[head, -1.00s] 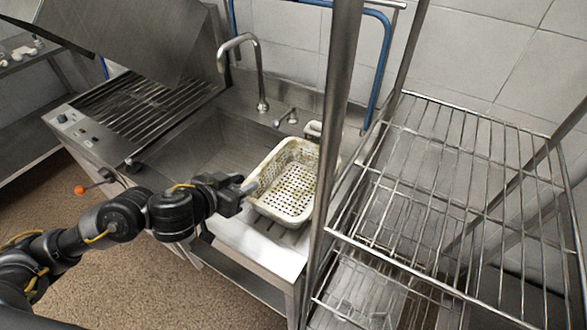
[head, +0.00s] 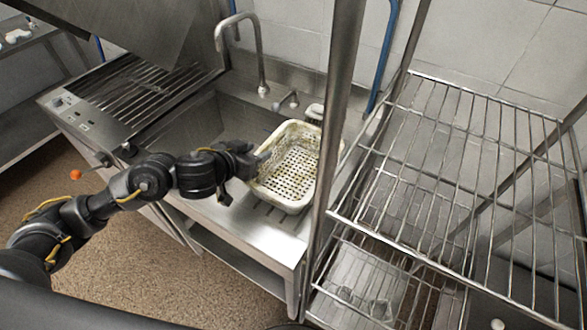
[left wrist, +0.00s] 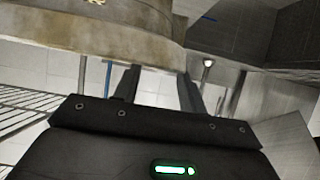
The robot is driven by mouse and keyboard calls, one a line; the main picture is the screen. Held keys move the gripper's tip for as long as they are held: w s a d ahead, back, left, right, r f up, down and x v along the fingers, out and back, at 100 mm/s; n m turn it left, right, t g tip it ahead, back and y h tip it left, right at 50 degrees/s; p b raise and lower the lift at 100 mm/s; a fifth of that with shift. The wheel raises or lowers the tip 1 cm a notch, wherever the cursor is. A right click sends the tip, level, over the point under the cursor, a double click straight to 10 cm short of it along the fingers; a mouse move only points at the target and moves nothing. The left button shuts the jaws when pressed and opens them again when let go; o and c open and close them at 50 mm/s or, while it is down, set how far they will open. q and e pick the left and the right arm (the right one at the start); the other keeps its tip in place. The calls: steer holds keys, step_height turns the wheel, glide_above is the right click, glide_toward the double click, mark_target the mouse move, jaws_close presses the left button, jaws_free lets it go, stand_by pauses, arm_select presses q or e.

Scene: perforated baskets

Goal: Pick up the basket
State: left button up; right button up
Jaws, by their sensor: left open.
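The basket (head: 283,201) is off-white, perforated and empty. It sits upright on the steel counter beside the sink in the head view. My left gripper (head: 263,161) is at the basket's left side by the rim, with its jaws open. I cannot tell whether the fingers touch the rim. In the left wrist view both fingers (left wrist: 158,92) are apart with nothing clearly between them. A large brownish curved surface (left wrist: 100,40) fills the top there, perhaps the basket's wall. My right gripper is not in view.
A steel post (head: 335,110) stands close to the basket's right. A wire rack (head: 450,150) is beyond it. A faucet (head: 240,45) rises behind the sink (head: 215,125). A ribbed steel drainer (head: 130,95) lies to the left.

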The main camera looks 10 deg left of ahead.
mark_target(262, 148)
arm_select(q)
steer(key=x, duration=0.4)
steer(key=shift+w+b, duration=0.1)
steer(key=shift+b, duration=0.3)
steer(key=shift+r, duration=0.1)
jaws_close()
